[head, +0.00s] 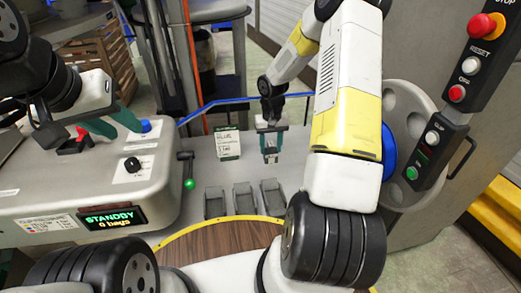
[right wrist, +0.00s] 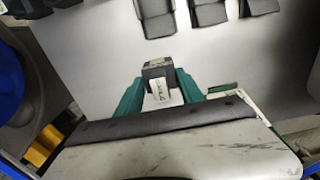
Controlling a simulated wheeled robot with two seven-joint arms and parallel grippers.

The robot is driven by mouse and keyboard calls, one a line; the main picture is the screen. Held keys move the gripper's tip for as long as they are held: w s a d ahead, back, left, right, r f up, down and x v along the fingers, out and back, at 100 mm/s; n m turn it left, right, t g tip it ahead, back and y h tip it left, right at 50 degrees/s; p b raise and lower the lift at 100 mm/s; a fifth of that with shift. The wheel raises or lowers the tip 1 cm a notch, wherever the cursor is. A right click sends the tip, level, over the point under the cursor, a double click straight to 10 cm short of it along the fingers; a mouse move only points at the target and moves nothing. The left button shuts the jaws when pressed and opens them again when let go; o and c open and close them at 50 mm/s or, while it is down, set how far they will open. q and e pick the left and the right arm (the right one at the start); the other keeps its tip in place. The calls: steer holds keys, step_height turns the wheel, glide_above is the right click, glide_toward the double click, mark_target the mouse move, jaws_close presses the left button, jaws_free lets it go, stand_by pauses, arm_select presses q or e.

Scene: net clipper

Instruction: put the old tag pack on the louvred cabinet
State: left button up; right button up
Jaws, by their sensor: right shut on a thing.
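My right gripper (head: 270,143) is pointed down over the grey worktop, its green fingers shut on a small dark pack. In the right wrist view this pack (right wrist: 157,70), dark with a white label, sits between the fingers of the right gripper (right wrist: 157,98). Its label is too small to read, so I cannot confirm it is the old tag pack. My left gripper (head: 112,123) is over the grey machine at left, its green fingers apart and nothing seen between them. A pale ribbed surface (head: 276,18) at the top may be the louvred cabinet; I cannot tell.
A white-and-green printed carton (head: 228,144) stands left of the right gripper. Grey holders (head: 245,199) line the worktop's front. The grey machine (head: 60,205) shows STANDBY on its screen. A control pendant (head: 450,110) hangs at right. A wooden crate (head: 85,60) is at back left.

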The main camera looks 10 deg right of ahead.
mark_target(270, 161)
step_height(270, 161, down, 7)
steer(key=shift+f, duration=0.15)
steer(key=shift+f, duration=0.15)
steer(key=o, duration=1.4)
